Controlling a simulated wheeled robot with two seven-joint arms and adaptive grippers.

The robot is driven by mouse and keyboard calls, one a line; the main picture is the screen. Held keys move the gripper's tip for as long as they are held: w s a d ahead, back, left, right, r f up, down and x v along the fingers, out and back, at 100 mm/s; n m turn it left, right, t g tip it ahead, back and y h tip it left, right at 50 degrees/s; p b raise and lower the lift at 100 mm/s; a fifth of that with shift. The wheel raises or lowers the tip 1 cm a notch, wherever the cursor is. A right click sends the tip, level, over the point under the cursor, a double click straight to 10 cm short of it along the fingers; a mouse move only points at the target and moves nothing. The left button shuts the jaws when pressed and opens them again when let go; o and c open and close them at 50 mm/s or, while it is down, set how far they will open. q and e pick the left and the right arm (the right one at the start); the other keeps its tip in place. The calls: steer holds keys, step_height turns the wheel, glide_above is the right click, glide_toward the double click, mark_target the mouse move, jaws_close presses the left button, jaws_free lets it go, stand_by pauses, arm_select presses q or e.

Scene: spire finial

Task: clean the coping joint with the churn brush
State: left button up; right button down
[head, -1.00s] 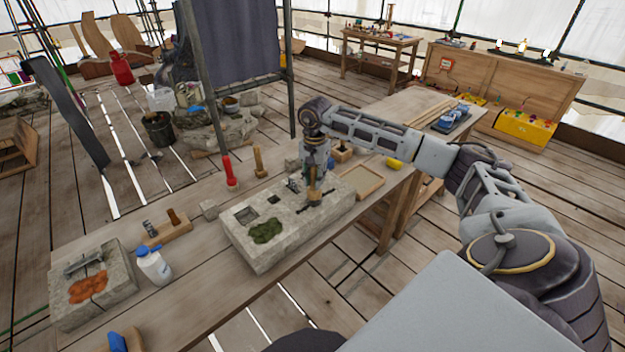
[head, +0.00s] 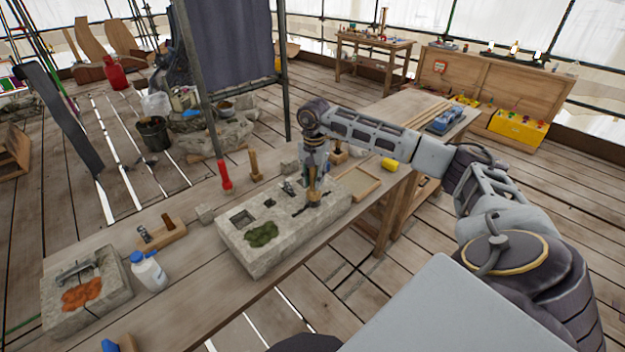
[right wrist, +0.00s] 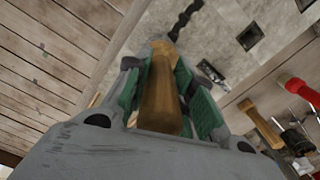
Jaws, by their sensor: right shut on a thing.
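The coping stone (head: 262,258), a pale grey block, lies on the wooden bench. Its top has a green moss patch (head: 262,234), square holes and a dark jagged joint (head: 300,211); the joint also shows in the right wrist view (right wrist: 184,20). My right gripper (head: 314,178) is above the stone's right part, pointing down. It is shut on the wooden handle of the churn brush (head: 314,197). In the right wrist view the handle (right wrist: 160,92) stands between the green finger pads, its far end over the joint. I cannot tell whether the bristles touch the stone. My left gripper is out of view.
A red-handled tool (head: 226,178) and a wooden-handled tool (head: 255,164) stand behind the stone. A wooden tray (head: 372,178) and yellow item (head: 389,164) lie at right. A white bottle (head: 149,272) and a second stone (head: 95,305) with a rusty patch are at left.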

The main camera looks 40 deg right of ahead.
steer(key=shift+w+d, duration=0.1)
steer(key=shift+d, duration=0.95)
steer(key=shift+d, duration=0.4)
steer(key=shift+w+d+b, duration=0.15)
steer(key=shift+d+b, duration=0.25)
steer(key=shift+d, duration=0.7)
steer(key=shift+d, duration=0.4)
steer(key=shift+w+d, duration=0.1)
steer(key=shift+d, duration=1.05)
steer(key=shift+d, duration=0.15)
steer(key=shift+r, duration=0.2)
step_height(320, 180, up, 7)
steer(key=p, duration=0.4)
steer(key=shift+p, duration=0.3)
stand_by(0.4)
